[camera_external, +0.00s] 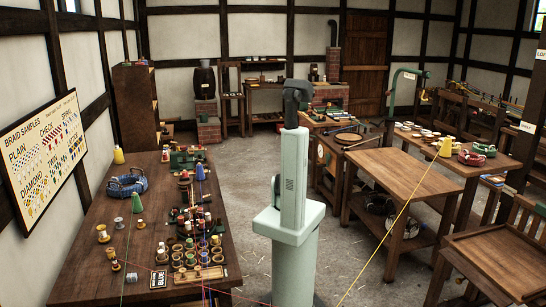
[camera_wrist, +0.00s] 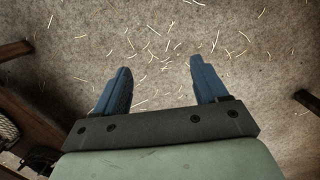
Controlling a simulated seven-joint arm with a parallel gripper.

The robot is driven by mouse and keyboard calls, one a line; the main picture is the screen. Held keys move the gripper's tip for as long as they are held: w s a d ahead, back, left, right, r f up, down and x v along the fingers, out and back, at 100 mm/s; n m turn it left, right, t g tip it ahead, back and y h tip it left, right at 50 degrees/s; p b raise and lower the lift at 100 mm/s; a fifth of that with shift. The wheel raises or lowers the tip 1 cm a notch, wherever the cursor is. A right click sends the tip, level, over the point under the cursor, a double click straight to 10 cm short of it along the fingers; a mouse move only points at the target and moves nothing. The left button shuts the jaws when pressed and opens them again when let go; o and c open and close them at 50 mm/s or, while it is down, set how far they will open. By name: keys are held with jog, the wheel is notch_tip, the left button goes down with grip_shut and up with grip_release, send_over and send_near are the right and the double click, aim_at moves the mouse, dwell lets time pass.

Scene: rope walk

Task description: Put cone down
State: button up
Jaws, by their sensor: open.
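Several cones show in the external view. A green cone (camera_external: 137,202) stands upright on the left table (camera_external: 75,262). A yellow cone (camera_external: 118,155) stands at that table's far end. Another yellow cone (camera_external: 445,147) stands on the right table (camera_external: 464,168), with a yellow line running down from near it. My gripper (camera_wrist: 160,68) is open and empty in the wrist view, its two blue fingers apart above bare floor. No cone is in the wrist view. In the external view my gripper cannot be made out.
Red and green coils (camera_external: 477,153) lie on the right table. A bare wooden bench (camera_external: 405,172) stands in front of it. The floor (camera_wrist: 160,30) below my gripper is clear except for straw.

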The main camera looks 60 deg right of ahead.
jog(key=s+d+r+m+h, duration=0.1)
jog(key=s+d+r+m, duration=0.1)
jog(key=s+d+r, duration=0.55)
jog(key=s+d+r+m+h, duration=0.2)
jog(key=s+d+r, duration=0.2)
jog(key=s+d, duration=0.6)
jog(key=s+d+r+m+g, duration=0.1)
jog(key=s+r, duration=0.3)
jog(key=s, duration=0.4)
jog(key=s+d+r+m+g, duration=0.1)
jog(key=s+r+m, duration=0.15)
jog(key=s, duration=0.55)
jog(key=m+g+y, duration=0.1)
jog(key=m+g, duration=1.4)
send_near(447, 137)
jog(key=s, duration=0.5)
jog(key=shift+s+d+f, duration=0.1)
jog(key=shift+s+d, duration=0.15)
jog(key=shift+s, duration=0.1)
jog(key=shift+s+d+f, duration=0.1)
jog(key=shift+s, duration=1.2)
jog(key=shift+s+d, duration=0.1)
jog(key=shift+s, duration=1.2)
grip_shut()
